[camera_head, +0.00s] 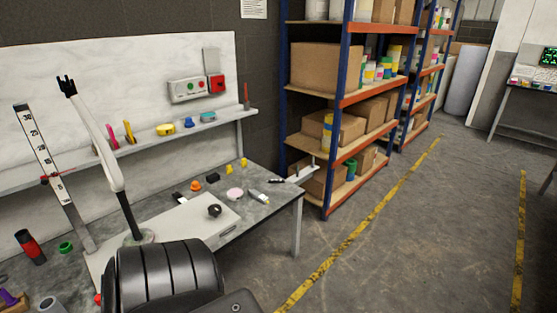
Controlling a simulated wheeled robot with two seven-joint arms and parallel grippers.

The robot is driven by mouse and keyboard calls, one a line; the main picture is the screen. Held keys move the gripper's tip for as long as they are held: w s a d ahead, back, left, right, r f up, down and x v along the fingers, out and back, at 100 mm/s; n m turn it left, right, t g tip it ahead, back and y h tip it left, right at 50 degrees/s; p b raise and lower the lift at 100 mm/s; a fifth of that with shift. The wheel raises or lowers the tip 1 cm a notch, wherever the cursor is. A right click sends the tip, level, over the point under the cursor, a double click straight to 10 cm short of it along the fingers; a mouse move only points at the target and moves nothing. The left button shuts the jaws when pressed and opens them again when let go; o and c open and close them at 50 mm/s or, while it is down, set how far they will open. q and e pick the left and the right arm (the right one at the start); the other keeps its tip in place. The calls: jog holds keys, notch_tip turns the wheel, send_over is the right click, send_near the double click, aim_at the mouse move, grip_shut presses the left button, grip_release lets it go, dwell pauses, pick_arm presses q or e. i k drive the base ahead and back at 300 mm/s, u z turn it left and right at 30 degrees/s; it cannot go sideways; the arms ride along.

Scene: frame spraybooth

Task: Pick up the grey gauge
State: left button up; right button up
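No item in the head view is clearly a grey gauge. A tall upright scale (42,155) with dark numbers and a small red slider stands tilted in the picture at the far left of the workbench. Its face is pale and its lower post is grey. A small grey, round, hollow piece (50,304) is cut off at the bottom left edge, and I cannot tell what it is. Neither of my grippers is in view.
The workbench (272,198) carries a pale board, a black roll (215,211) and several small coloured items. A slim white stand with a black fork (67,87) rises from it. A dark ribbed shape (165,276) hides its front. Shelves (347,99) stand beyond; the right floor is clear.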

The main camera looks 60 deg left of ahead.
aim_at(255, 194)
jog(key=z, duration=0.05)
jog(key=i, duration=2.05)
jog(key=u, duration=0.85)
jog(key=i, duration=1.05)
jog(key=u, duration=1.6)
jog(key=i, duration=0.55)
jog(key=u, duration=0.45)
